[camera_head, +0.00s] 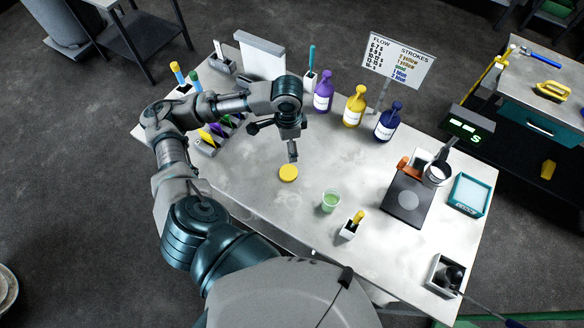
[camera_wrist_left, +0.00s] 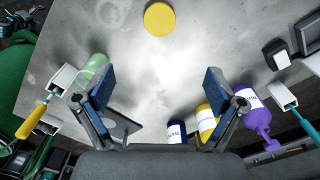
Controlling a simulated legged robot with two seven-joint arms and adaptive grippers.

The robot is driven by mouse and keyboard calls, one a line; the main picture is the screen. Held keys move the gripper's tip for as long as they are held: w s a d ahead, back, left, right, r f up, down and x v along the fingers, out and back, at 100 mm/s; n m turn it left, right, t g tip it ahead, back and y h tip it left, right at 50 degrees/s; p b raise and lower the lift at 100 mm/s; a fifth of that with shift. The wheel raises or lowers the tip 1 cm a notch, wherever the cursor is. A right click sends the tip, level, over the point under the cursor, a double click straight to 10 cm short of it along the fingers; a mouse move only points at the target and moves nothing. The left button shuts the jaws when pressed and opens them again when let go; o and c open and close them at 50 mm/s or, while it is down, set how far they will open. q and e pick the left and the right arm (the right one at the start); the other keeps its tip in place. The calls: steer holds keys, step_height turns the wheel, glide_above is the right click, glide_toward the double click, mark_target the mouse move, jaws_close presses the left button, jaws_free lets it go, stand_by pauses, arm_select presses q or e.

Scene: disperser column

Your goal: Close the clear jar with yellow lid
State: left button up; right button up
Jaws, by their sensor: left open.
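The yellow lid (camera_head: 288,173) lies flat on the grey table, apart from the jar. The clear jar (camera_head: 331,201) stands upright and uncovered to the lid's right and nearer, with green contents. My left gripper (camera_head: 292,154) is above the table just beyond the lid, pointing down, with nothing held. In the left wrist view my left gripper (camera_wrist_left: 157,88) has its two fingers wide apart. There the lid (camera_wrist_left: 159,19) is at the top, beyond the fingertips, and the jar (camera_wrist_left: 94,67) is at the left, partly behind a finger. My right gripper is not seen.
Purple (camera_head: 323,91), yellow (camera_head: 354,106) and blue (camera_head: 387,122) bottles stand along the back. A white holder (camera_head: 351,227) with a yellow-handled tool is close to the jar. A dark square device (camera_head: 407,200) stands farther right. The tabletop around the lid is clear.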

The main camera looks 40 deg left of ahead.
arm_select(q)
steer(key=f, duration=0.1)
steer(key=b, duration=0.2)
glide_above(289, 172)
step_height(289, 172, down, 10)
steer(key=shift+f, duration=0.7)
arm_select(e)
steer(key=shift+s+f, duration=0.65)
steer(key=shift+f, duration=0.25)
arm_select(q)
step_height(289, 172, down, 5)
steer(key=shift+f, duration=0.1)
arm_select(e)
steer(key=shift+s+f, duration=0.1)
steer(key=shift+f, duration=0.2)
arm_select(q)
steer(key=c, duration=0.8)
